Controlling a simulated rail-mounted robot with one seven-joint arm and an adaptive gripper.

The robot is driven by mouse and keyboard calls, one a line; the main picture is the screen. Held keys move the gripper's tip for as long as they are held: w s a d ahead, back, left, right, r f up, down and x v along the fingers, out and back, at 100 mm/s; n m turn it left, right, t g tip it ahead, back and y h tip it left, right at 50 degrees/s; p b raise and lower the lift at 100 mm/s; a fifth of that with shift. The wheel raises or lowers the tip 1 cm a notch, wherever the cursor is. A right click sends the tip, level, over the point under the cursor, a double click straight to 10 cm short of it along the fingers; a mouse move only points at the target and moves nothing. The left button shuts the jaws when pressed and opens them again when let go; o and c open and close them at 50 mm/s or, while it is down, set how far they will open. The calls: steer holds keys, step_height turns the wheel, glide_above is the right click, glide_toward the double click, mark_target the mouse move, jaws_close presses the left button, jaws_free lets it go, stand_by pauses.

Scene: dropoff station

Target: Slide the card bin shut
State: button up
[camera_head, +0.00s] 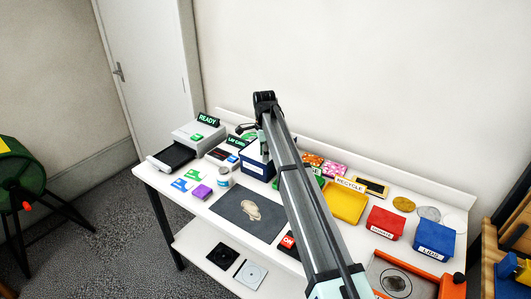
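A dark blue box (258,171) with a white label on its front stands at the back middle of the white table, just left of my arm. Its label is too small to read, so I cannot tell whether it is the card bin, and I cannot tell how far it is open. My arm reaches up across the table from the lower right.
A grey machine with a READY sign (208,119) stands at the back left. A yellow tray (345,205), a red bin (384,224) and a blue bin (434,238) stand to the right.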

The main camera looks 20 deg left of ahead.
steer(key=shift+r, duration=0.1)
step_height(320, 180, up, 12)
stand_by(0.8)
